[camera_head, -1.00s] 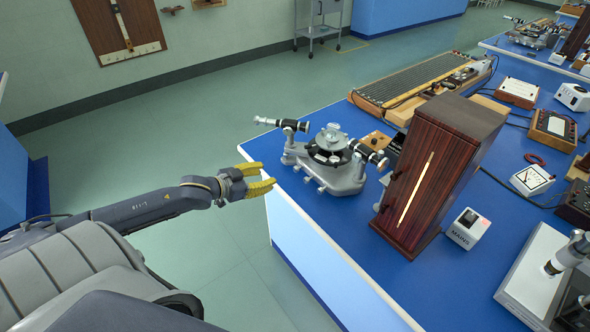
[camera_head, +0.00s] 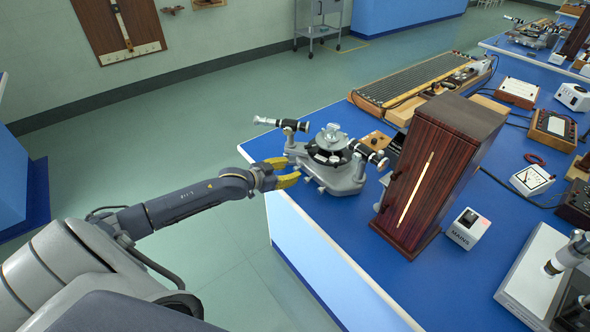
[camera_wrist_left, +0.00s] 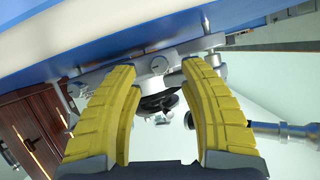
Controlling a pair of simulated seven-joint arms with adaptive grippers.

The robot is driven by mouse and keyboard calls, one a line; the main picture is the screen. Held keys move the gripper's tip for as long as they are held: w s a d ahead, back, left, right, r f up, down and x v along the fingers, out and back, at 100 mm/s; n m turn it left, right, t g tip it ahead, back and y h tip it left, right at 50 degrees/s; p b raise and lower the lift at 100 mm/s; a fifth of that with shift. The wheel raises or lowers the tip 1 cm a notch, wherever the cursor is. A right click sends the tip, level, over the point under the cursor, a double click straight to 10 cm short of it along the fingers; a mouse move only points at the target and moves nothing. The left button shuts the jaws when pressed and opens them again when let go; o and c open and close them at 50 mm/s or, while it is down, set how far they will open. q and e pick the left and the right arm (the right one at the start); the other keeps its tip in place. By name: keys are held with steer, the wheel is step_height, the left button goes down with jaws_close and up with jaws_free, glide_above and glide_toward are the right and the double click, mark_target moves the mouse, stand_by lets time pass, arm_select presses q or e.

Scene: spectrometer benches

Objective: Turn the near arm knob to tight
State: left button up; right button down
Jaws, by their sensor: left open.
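The grey spectrometer (camera_head: 345,179) stands at the left edge of the blue bench, with a round table on top and two telescope arms. My left gripper (camera_head: 288,172) has yellow fingers and is open at the near left side of its base. In the left wrist view, the open left gripper (camera_wrist_left: 160,68) has a round grey knob (camera_wrist_left: 159,65) showing between its fingertips, beyond them. No grip on the knob shows. I cannot tell from its face how tight it is. In the head view the fingers partly hide the base's near side. My right gripper is not in view.
A tall dark wooden box (camera_head: 432,170) with a bright slit stands right of the spectrometer. A small white box (camera_head: 467,229) is beside it. One telescope arm (camera_head: 268,121) sticks out left over the bench edge. The floor left of the bench is clear.

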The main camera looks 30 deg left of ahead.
mark_target(295, 169)
arm_select(q)
steer(key=shift+x, duration=1.65)
steer(key=shift+r, duration=0.1)
jaws_close()
